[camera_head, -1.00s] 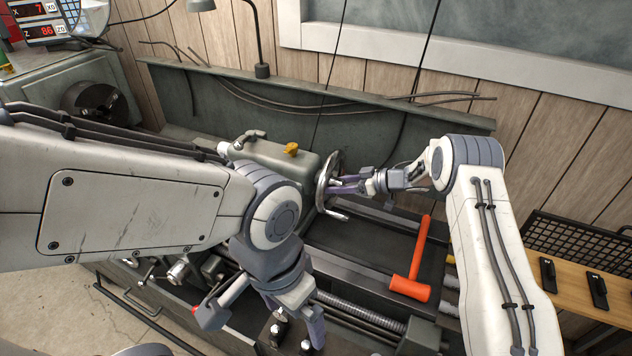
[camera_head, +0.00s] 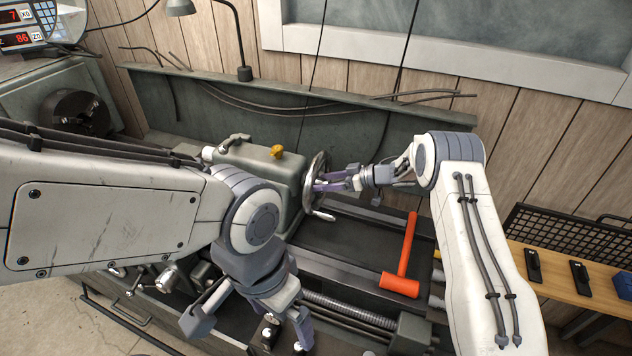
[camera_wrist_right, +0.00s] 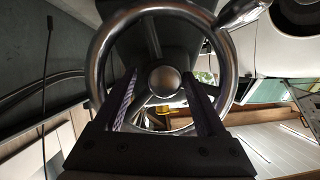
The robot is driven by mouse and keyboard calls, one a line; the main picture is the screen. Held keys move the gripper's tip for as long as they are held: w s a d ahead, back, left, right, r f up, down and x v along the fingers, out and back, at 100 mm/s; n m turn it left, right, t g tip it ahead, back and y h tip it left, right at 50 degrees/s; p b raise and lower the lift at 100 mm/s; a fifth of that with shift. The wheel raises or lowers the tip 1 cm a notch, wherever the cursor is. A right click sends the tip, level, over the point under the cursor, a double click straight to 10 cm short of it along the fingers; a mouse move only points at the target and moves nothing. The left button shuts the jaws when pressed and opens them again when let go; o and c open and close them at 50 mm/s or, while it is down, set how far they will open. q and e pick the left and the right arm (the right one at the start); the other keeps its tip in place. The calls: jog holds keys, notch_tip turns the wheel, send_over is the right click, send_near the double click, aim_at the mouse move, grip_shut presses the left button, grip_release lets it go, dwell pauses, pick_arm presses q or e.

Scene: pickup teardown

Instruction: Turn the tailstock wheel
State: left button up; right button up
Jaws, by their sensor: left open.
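The tailstock wheel (camera_head: 319,163) is a shiny metal handwheel, seen nearly edge-on at the right end of the grey tailstock (camera_head: 255,164). A small crank handle (camera_head: 322,215) sticks out low on its rim. My right gripper (camera_head: 320,182) is at the wheel's face from the right. In the right wrist view the wheel's rim (camera_wrist_right: 96,62) fills the middle, and my two right fingers (camera_wrist_right: 160,82) stand apart on either side of the round hub (camera_wrist_right: 165,80). Whether they touch it is unclear. My left gripper (camera_head: 250,328) is open and empty, low in front of the tailstock.
An orange hammer (camera_head: 406,255) lies on the dark machine bed right of the wheel. A yellow knob (camera_head: 277,152) sits on top of the tailstock. A grey back panel (camera_head: 290,130) with loose cables stands behind. A wooden shelf (camera_head: 560,285) is at the right.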

jog(key=shift+s+f, duration=0.1)
jog(key=shift+s+d+b, duration=0.15)
jog(key=shift+d+b, duration=0.2)
jog(key=shift+d, duration=0.15)
jog(key=b+v, duration=0.3)
jog(key=v, duration=0.6)
jog(key=shift+d+r, duration=0.15)
jog(key=shift+r, duration=0.15)
